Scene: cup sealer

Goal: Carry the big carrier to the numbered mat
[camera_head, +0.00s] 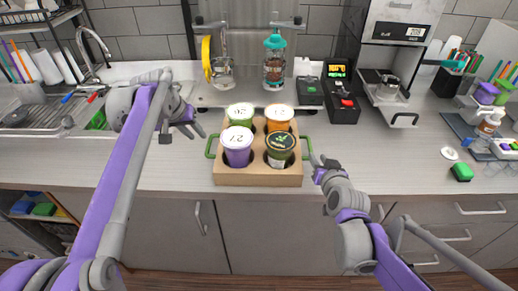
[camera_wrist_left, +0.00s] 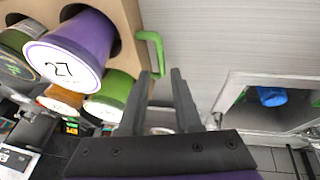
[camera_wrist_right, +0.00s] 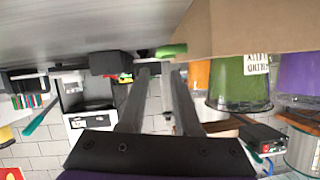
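The big carrier (camera_head: 258,178) is a brown cardboard box on the counter with a green handle on each side. It holds cups with lids: a purple one marked 27 (camera_head: 238,155), an orange one (camera_head: 279,117) and two green ones. My left gripper (camera_head: 184,132) is open and empty, up and left of the left handle (camera_head: 211,146); that handle shows left of the fingers in the left wrist view (camera_wrist_left: 152,50). My right gripper (camera_head: 321,161) is open beside the right handle (camera_head: 307,147), which shows just beyond its fingertips in the right wrist view (camera_wrist_right: 172,50). I cannot make out a numbered mat.
A sink (camera_head: 40,122) lies at the left. Dispensers (camera_head: 273,68), a black device with a red button (camera_head: 344,105) and a coffee machine (camera_head: 390,85) stand behind. The counter right of the carrier has free room.

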